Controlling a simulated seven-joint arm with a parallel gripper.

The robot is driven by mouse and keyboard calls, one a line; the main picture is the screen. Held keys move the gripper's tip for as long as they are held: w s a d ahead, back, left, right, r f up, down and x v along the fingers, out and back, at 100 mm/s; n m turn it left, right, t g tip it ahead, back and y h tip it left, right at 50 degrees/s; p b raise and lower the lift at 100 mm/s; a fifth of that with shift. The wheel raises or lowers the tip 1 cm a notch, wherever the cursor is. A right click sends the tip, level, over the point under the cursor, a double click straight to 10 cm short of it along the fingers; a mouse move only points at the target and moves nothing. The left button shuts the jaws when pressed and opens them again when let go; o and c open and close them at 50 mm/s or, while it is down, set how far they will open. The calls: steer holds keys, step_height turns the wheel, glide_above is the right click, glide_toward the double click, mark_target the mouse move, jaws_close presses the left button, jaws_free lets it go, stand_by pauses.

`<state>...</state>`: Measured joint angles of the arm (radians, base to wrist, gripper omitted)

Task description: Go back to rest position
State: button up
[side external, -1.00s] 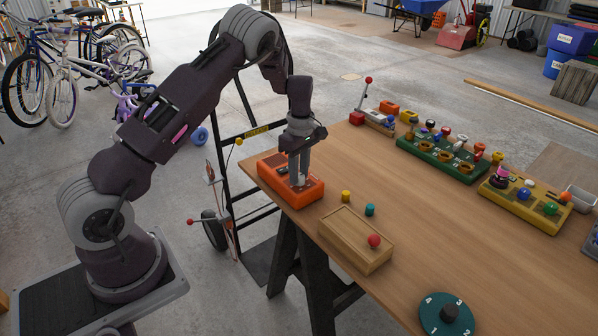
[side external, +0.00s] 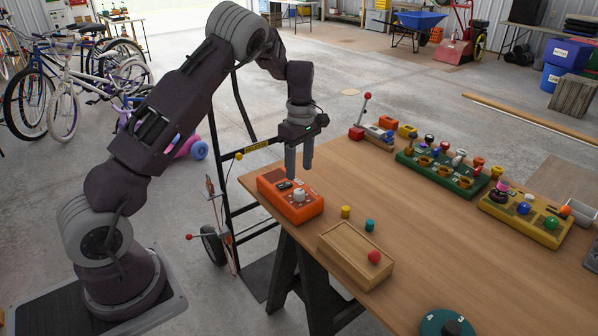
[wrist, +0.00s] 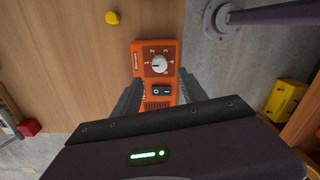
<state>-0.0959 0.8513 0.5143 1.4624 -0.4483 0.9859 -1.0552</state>
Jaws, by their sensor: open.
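My gripper (side external: 298,160) is above the orange box (side external: 290,203) at the table's near-left edge, pointing down. Its fingers are apart and empty, and they do not touch the box. In the wrist view my gripper (wrist: 158,95) shows its two fingers spread on either side of the orange box (wrist: 154,62). The box carries a white dial (wrist: 159,65) with numbers around it and a black rocker switch (wrist: 161,91). The white dial also shows in the side view (side external: 299,195).
A wooden box with a red knob (side external: 374,257), a yellow peg (side external: 346,212) and a teal peg (side external: 369,224) stand nearby. A green board (side external: 440,166) and a yellow board (side external: 525,209) lie farther right. A hand truck (side external: 232,210) stands beside the table.

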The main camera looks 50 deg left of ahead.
steer(key=s+d+r+m+t+h, duration=0.1)
steer(key=s+d+r+m, duration=0.4)
steer(key=r, duration=0.4)
steer(key=s+d+r+m+t, duration=0.2)
steer(key=s+d+r+m, duration=0.2)
steer(key=s+d+r, duration=0.4)
steer(key=s+d+r+m+t, duration=0.1)
steer(key=s+d+m, duration=0.1)
steer(key=s+m, duration=0.3)
steer(key=s+d+r+m+t+y, duration=0.1)
steer(key=s+m, duration=0.5)
steer(key=s, duration=0.6)
steer(key=shift+s+d+r+t, duration=0.15)
steer(key=shift+s+d+t, duration=0.3)
steer(key=shift+d, duration=0.65)
steer(key=shift+w, duration=0.15)
